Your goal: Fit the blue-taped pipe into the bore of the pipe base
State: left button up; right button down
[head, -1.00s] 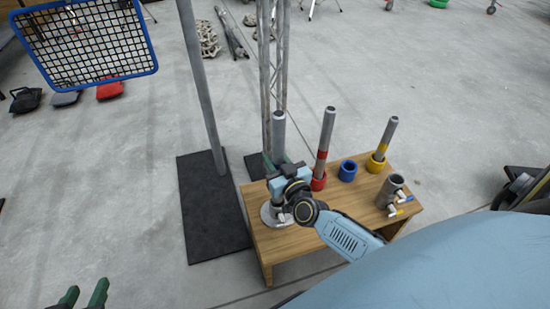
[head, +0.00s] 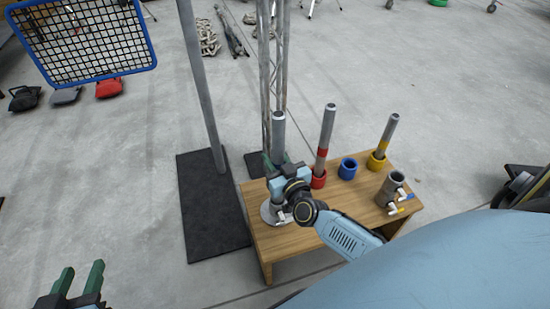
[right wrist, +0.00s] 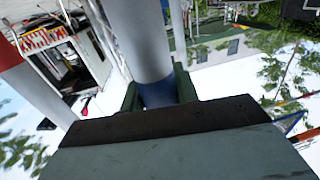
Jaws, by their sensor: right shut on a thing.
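My right gripper (head: 278,163) is shut on the grey blue-taped pipe (head: 279,128) above the left end of the wooden bench. The pipe stands roughly upright. In the right wrist view, the pipe (right wrist: 145,35) rises between the fingers, with its blue tape (right wrist: 158,93) low between them. A round metal flange (head: 268,215), seemingly the pipe base, lies on the bench below this gripper. Its bore and the pipe's lower end are hidden by my gripper and wrist, so I cannot tell whether they meet. My left gripper (head: 80,278) is open and empty at lower left, away from the bench.
On the bench (head: 300,240), a red-banded pipe (head: 327,130) stands in a red cup and a yellow-banded pipe (head: 388,133) in a yellow cup. An empty blue cup (head: 348,170) sits between them. A grey valve fitting (head: 391,190) stands right. A pole (head: 203,90) rises left.

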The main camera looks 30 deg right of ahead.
pick_arm(q)
jog(key=shift+w+d+r+t, duration=0.2)
jog(key=shift+r+t, duration=0.1)
jog(key=shift+r, duration=0.15)
jog(key=shift+w+d+r+t, duration=0.1)
jog(key=shift+w+r+t, duration=0.15)
jog(key=shift+r, duration=0.2)
jog(key=shift+r+t+b, duration=0.2)
jog(key=shift+t+b, duration=0.05)
jog(key=shift+b, duration=0.05)
notch_tip(320, 180, up, 12)
jog(key=s+d+t+h+b, duration=0.1)
jog(key=s+t+h+b, duration=0.1)
jog(key=t, duration=0.7)
jog(key=shift+d+h+b, duration=0.2)
jog(key=shift+h+b, duration=0.6)
jog(key=shift+b, duration=0.25)
dwell(1.1)
jog(key=shift+r, duration=0.1)
